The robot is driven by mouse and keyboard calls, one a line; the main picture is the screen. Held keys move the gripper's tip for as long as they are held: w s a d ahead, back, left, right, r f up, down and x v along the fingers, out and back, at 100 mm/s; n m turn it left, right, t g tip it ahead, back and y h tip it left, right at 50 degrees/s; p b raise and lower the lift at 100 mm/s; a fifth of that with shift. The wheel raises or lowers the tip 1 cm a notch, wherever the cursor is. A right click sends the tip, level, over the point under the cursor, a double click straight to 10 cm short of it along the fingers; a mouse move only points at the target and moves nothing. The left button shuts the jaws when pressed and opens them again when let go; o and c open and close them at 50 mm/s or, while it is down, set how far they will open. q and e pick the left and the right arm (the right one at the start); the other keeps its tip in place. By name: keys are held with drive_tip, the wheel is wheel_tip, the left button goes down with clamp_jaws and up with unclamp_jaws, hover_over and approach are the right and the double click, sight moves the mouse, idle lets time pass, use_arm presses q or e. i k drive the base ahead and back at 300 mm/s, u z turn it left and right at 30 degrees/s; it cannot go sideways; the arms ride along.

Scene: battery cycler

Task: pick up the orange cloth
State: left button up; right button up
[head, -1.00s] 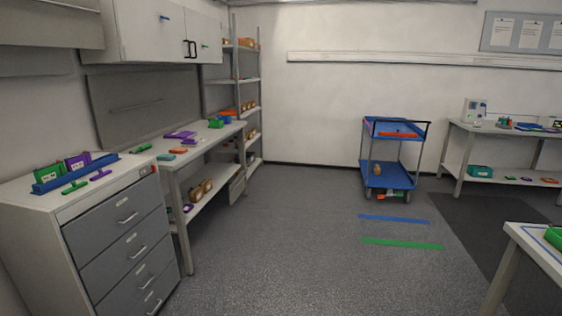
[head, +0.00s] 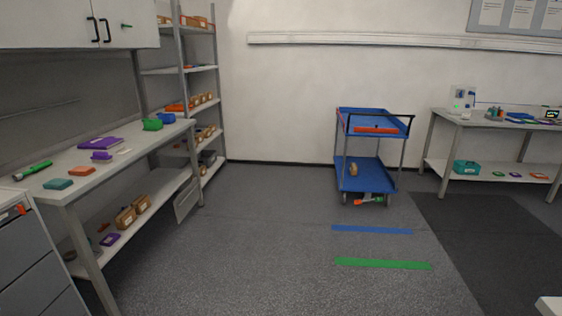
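Neither of my grippers is in view. Several orange things show in the head view, and I cannot tell for sure which is the cloth. A small flat orange piece (head: 82,171) lies on the left workbench beside a teal piece (head: 58,184). A long orange item (head: 375,129) lies on the top tray of the blue cart. Another flat orange piece (head: 539,175) lies on the lower shelf of the right bench.
The left workbench (head: 110,165) also carries purple, green and blue items. A drawer cabinet (head: 35,255) stands at the near left. A shelf rack (head: 180,72) stands behind the bench. The blue cart (head: 352,181) stands near the back wall. The grey floor (head: 255,235) between is clear.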

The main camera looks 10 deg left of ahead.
sight(79, 170)
drive_tip(key=u, duration=0.35)
drive_tip(key=i, duration=2.05)
drive_tip(key=u, duration=1.1)
drive_tip(key=i, duration=1)
drive_tip(key=u, duration=1.85)
drive_tip(key=i, duration=0.7)
drive_tip(key=u, duration=0.55)
